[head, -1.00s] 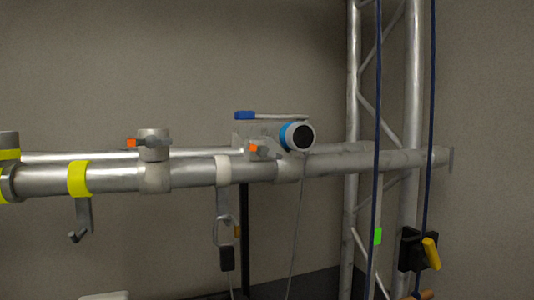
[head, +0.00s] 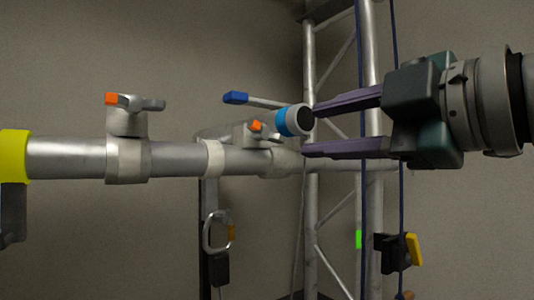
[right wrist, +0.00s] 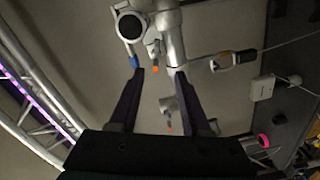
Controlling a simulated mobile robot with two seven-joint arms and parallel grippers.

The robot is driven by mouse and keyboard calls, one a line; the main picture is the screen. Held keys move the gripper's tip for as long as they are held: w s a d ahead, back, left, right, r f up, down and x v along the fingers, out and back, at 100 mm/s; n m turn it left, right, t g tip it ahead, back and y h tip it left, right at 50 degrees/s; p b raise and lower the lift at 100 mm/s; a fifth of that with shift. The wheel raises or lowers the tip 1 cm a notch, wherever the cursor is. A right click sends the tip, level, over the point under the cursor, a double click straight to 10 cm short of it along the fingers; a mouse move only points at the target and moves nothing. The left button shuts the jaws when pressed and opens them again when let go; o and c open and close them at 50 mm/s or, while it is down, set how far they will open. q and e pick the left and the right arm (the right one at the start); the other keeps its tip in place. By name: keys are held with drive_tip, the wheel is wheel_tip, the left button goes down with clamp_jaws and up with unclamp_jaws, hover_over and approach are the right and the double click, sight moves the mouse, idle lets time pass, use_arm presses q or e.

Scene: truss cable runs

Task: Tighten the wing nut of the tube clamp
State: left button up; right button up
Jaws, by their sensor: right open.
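Two tube clamps sit on the silver horizontal tube (head: 68,157). The left clamp (head: 127,158) has a grey wing nut (head: 140,102) on top with one orange end. The other clamp, nearer the gripper, has a wing nut (head: 250,130) with an orange end. My right gripper (head: 308,130) comes in from the right, open and empty, its two long purple fingers pointing left. In the head view its tips are right of the second wing nut, near the round lamp-like end. In the right wrist view, orange ends show beyond and between the fingers (right wrist: 158,74). My left gripper is not in view.
A grey cylinder with a blue band (head: 295,120) and a blue-ended lever (head: 236,98) are close to the right fingertips. A carabiner (head: 218,232) hangs below the tube. A truss tower (head: 310,200) with dark blue cables stands behind the right gripper.

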sight(271, 132)
drive_tip(key=p+x, duration=0.2)
drive_tip(key=x, duration=0.1)
drive_tip(key=p+x, duration=0.2)
drive_tip(key=r+p+x, duration=0.1)
drive_tip(key=p+x, duration=0.1)
drive_tip(key=x, duration=0.1)
drive_tip(key=shift+w+a+r, duration=0.1)
drive_tip(key=shift+w+a, duration=0.05)
drive_tip(key=shift+w, duration=0.15)
drive_tip(key=shift+w+a+f, duration=0.2)
drive_tip(key=shift+w+a, duration=0.2)
drive_tip(key=shift+w, duration=0.05)
drive_tip(key=shift+c, duration=0.8)
clamp_jaws()
